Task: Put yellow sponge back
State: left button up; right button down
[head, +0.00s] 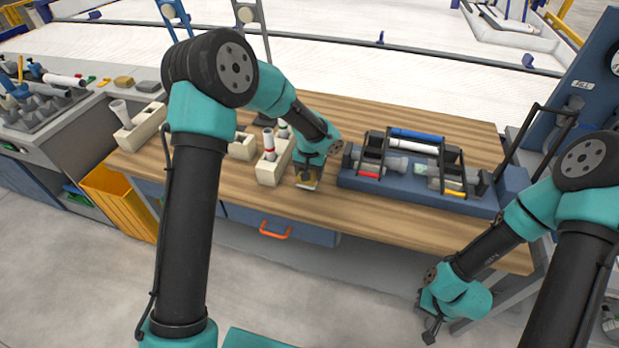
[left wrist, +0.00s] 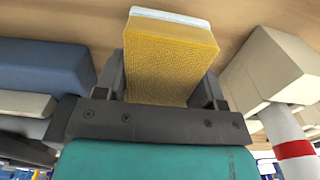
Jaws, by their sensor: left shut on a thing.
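The yellow sponge (left wrist: 170,62), with a pale layer along its top edge, fills the middle of the left wrist view. My left gripper (left wrist: 168,92) is shut on it, with a dark finger on either side. In the head view, my left gripper (head: 307,184) is over the front part of the wooden table, between a cream block and the blue pipe rack. The sponge is small and partly hidden there. My right gripper (head: 430,328) hangs empty-looking off the table's front right; its jaw opening is too small to judge.
The blue rack (head: 417,199) holding several pipes stands right of my left gripper. A cream block (head: 268,172) with a red-banded pipe stands close on its left. More cream blocks are farther left. A yellow bin (head: 118,203) and a grey side counter (head: 38,137) are at the left.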

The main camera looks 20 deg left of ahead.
pick_arm(q)
jog(key=shift+w, duration=0.1)
jog(key=shift+w+a, duration=0.15)
jog(key=shift+w, duration=0.2)
jog(key=shift+f, duration=1.8)
jog(key=shift+f, duration=0.1)
jog(key=o, duration=0.9)
jog(key=shift+c, duration=0.2)
notch_tip(320, 180, up, 12)
jog(key=shift+r, duration=0.15)
